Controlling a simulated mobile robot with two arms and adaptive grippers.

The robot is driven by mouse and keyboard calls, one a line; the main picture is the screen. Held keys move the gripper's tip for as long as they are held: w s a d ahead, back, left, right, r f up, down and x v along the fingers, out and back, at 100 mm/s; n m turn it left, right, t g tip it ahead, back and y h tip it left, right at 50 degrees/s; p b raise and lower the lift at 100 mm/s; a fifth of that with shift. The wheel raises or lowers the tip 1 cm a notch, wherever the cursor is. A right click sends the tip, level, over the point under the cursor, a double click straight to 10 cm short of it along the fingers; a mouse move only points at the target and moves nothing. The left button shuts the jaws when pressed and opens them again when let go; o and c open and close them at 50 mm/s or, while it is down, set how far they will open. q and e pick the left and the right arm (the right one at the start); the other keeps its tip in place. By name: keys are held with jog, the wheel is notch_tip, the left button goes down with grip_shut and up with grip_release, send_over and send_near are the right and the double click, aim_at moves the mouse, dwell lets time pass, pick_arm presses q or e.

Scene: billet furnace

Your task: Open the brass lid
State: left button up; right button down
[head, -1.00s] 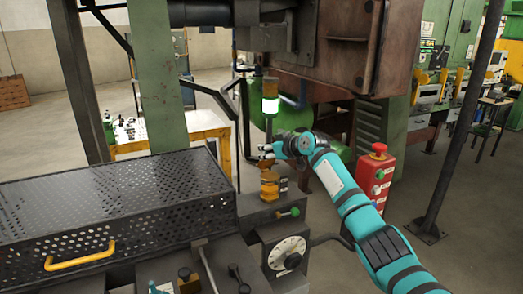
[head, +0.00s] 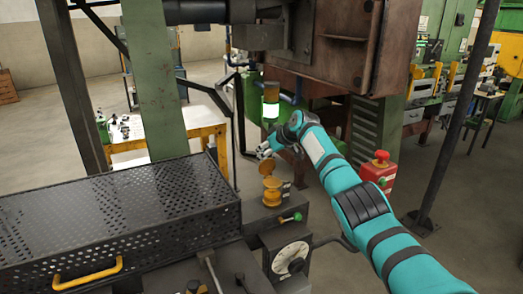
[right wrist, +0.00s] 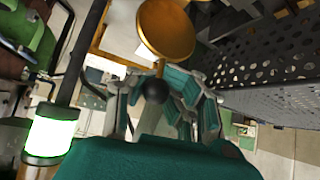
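The brass lid (head: 267,167) sits tilted up above the small brass cup (head: 272,190) on the machine's front housing. In the right wrist view the lid is a round brass disc (right wrist: 167,28), with a black ball knob (right wrist: 156,90) below it. My right gripper (head: 265,151) is just above the lid in the head view. In the right wrist view its fingers (right wrist: 165,105) are apart and the knob shows between them; I cannot tell whether they touch it. My left gripper is not in view.
A perforated black cover (head: 120,215) with a yellow handle (head: 88,273) lies left of the cup. A lit signal lamp (head: 270,108) stands behind.

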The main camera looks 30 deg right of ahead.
jog(key=shift+w+d+r, duration=0.2)
jog(key=shift+d+r, duration=0.05)
jog(key=shift+r, duration=0.2)
jog(key=shift+w+d+r, duration=0.15)
jog(key=shift+d+r, duration=0.05)
jog(key=shift+r, duration=0.25)
jog(key=shift+w+p, duration=0.2)
jog(key=shift+p, duration=0.25)
jog(key=c, duration=1.1)
grip_release()
jog(key=shift+s+d+f, duration=0.15)
jog(key=shift+s+d, duration=0.15)
jog(key=shift+s, duration=0.2)
jog(key=shift+c, duration=0.2)
jog(key=shift+s+a+r+g, duration=0.2)
jog(key=shift+r+g, duration=0.05)
jog(key=shift+g, duration=0.05)
jog(key=v, duration=1.1)
jog(key=shift+d, duration=0.3)
jog(key=shift+f, duration=0.1)
jog(key=shift+c, duration=0.4)
